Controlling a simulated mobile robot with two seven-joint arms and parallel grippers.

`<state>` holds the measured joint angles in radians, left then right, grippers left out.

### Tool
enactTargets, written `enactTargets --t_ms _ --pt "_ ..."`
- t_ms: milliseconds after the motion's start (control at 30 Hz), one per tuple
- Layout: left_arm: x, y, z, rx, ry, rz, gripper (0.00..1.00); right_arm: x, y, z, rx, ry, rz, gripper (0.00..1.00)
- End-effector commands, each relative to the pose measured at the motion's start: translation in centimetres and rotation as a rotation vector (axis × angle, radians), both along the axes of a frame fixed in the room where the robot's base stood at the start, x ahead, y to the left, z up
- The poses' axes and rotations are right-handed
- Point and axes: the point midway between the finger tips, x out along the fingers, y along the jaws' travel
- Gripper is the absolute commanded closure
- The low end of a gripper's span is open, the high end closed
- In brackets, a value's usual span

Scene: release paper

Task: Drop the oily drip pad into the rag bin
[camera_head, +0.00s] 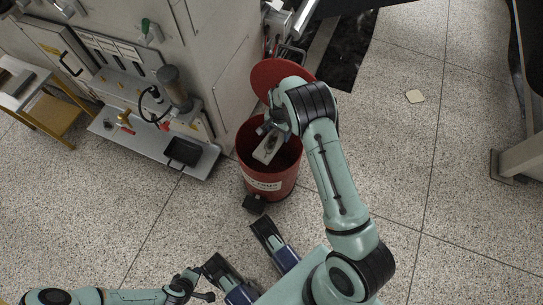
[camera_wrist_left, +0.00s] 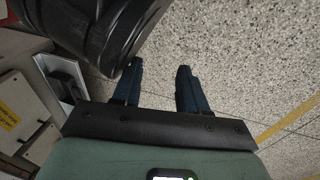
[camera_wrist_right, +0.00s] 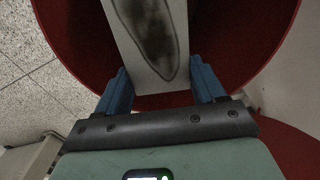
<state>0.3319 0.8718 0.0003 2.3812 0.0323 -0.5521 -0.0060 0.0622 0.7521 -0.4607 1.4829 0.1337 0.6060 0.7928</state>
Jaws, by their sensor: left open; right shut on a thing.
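The oily drip pad (camera_head: 266,150) is a pale strip with a dark oval stain. It hangs at the mouth of the red rag bin (camera_head: 262,187). My right gripper (camera_head: 274,132) is over the bin opening, shut on the pad. In the right wrist view the pad (camera_wrist_right: 149,70) runs out from between the fingers, with the bin's red inner wall (camera_wrist_right: 75,35) around it. The bin's red lid (camera_head: 270,74) stands open behind. My left gripper (camera_wrist_left: 158,68) is open and empty above the floor, far from the bin. The bin's bottom is hard to see.
A grey machine with a low shelf (camera_head: 190,160) stands left of the bin. A small table with yellow legs (camera_head: 58,132) is further left. The floor right of my right arm is mostly clear.

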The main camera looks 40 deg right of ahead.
Motion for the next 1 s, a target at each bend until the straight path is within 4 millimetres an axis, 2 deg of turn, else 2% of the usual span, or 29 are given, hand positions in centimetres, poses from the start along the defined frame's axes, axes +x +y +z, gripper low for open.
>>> enactTargets --t_ms 67,100,200,567,667,867,1000 --pt "0.0 0.0 0.0 0.000 0.000 0.000 0.57 0.0 0.0 0.0 0.000 0.000 0.000 0.60" --pt "0.0 0.0 0.0 0.000 0.000 0.000 0.57 0.0 0.0 0.0 0.000 0.000 0.000 0.28" --pt "0.0 0.0 0.0 0.000 0.000 0.000 0.57 0.0 0.0 0.0 0.000 0.000 0.001 0.01" --pt "0.2 0.0 0.3 0.001 -0.009 0.000 0.57 0.0 0.0 0.6 -0.001 -0.001 0.001 0.01" --pt "1.0 -0.1 1.1 0.003 -0.034 -0.001 0.57 0.1 0.0 2.0 -0.001 -0.004 0.002 0.01" --pt "3.4 -0.5 3.7 0.006 -0.117 -0.005 0.57 0.1 0.0 6.6 -0.001 -0.005 0.001 0.01" --pt "1.9 -1.3 4.4 -0.014 -0.077 -0.019 0.57 0.1 0.1 9.6 -0.001 -0.005 0.002 0.01"
